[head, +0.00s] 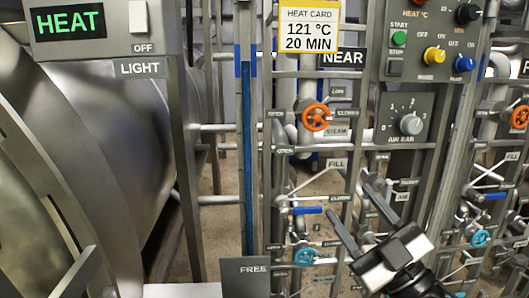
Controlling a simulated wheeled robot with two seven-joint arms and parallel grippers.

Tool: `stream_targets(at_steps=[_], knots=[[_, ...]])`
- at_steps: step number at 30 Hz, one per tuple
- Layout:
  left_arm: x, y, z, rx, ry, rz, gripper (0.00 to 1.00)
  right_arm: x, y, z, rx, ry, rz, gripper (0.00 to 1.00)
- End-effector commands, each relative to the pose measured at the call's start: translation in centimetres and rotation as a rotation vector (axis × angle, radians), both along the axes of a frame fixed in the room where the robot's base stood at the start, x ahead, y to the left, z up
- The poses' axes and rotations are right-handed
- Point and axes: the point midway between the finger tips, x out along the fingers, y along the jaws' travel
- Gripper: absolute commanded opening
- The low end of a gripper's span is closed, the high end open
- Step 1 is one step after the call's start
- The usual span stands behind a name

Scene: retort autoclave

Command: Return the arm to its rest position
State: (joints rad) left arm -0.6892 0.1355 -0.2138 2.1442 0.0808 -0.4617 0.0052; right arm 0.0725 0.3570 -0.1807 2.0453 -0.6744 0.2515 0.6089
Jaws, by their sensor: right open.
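My right gripper (349,202) is at the lower right of the head view, with its two dark fingers pointing up and to the left. The fingers are apart and nothing shows between them. It is in front of the pipe and valve rack, near a blue lever handle (307,210) and a light-blue handwheel (306,257). I cannot tell whether it touches the rack. My left gripper is not in view.
An orange handwheel (316,117) is above, beside a grey AIR BAR knob (410,124). A button panel (431,40) is at the upper right. A heat card (309,27) reads 121 °C, 20 MIN. The large steel vessel (120,130) fills the left; a display (69,22) reads HEAT.

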Motion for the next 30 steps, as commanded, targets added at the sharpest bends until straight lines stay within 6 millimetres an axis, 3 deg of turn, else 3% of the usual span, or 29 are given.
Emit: stream_targets(at_steps=[1,6,9,12,15,19,30], knots=[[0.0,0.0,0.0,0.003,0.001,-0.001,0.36,-0.4,-0.6,-4.3,0.072,0.150,-0.055,0.55],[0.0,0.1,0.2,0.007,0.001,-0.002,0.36,-3.6,-1.8,-16.7,0.186,0.601,-0.211,0.55],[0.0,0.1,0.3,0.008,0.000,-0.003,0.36,-7.2,-1.5,-23.0,0.207,0.849,-0.258,0.55],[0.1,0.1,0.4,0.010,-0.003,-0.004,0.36,-11.2,-0.8,-27.7,0.210,1.053,-0.276,0.55],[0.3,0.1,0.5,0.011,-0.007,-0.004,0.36,-14.4,0.0,-30.6,0.207,1.200,-0.276,0.55],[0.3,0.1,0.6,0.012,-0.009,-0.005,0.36,-16.9,0.7,-32.4,0.201,1.300,-0.268,0.55],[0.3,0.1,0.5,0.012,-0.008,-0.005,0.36,-17.3,0.8,-32.8,0.201,1.320,-0.265,0.55]])
